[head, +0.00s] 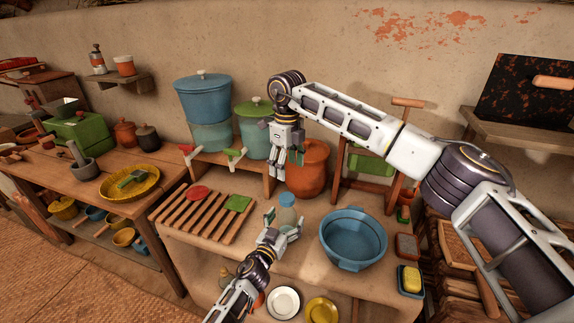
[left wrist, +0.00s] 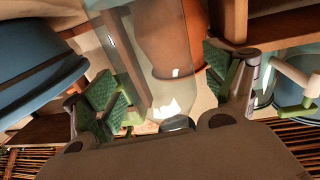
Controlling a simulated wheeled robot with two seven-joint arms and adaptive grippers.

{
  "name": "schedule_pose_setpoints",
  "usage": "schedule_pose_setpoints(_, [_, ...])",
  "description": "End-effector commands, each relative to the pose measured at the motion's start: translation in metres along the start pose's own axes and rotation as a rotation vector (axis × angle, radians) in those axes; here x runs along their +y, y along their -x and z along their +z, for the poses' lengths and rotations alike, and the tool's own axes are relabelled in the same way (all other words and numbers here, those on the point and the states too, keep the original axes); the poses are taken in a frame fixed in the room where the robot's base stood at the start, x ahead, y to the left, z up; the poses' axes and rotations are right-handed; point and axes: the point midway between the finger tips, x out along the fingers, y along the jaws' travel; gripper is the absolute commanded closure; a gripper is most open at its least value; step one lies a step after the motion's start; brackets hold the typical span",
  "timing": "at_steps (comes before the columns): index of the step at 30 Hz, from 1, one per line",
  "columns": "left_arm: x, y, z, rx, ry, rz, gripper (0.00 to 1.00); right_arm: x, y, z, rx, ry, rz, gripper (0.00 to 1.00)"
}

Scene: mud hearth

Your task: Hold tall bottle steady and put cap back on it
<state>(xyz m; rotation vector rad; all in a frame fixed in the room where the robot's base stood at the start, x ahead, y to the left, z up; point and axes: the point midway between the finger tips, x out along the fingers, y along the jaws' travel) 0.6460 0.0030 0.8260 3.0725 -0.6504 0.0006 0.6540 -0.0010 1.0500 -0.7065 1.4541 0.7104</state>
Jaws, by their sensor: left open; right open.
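The tall bottle (head: 288,215) is pale and see-through and stands upright on the worktop. A blue cap (head: 287,199) shows at its top; I cannot tell how firmly it sits. My left gripper (head: 283,229) is open, low around the bottle, with a finger to each side. In the left wrist view the clear bottle (left wrist: 150,55) rises between the green-padded fingers of the left gripper (left wrist: 170,95), with gaps showing. My right gripper (head: 287,163) points down, open and empty, above and behind the bottle, in front of the orange jar.
A blue basin (head: 353,236) stands right of the bottle, and a slatted wooden rack (head: 205,216) stands to its left. Behind are an orange clay jar (head: 308,172) and blue and green water containers (head: 206,110). A yellow sponge dish (head: 411,281) is at the right.

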Motion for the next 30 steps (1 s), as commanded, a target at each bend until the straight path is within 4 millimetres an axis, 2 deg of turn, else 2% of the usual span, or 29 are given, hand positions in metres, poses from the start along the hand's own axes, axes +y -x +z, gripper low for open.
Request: schedule_pose_setpoints(30, [0.000,0.088,0.002,-0.003,-0.001,0.000,0.15,0.000,0.000,0.000,0.000,0.000,0.000,0.32])
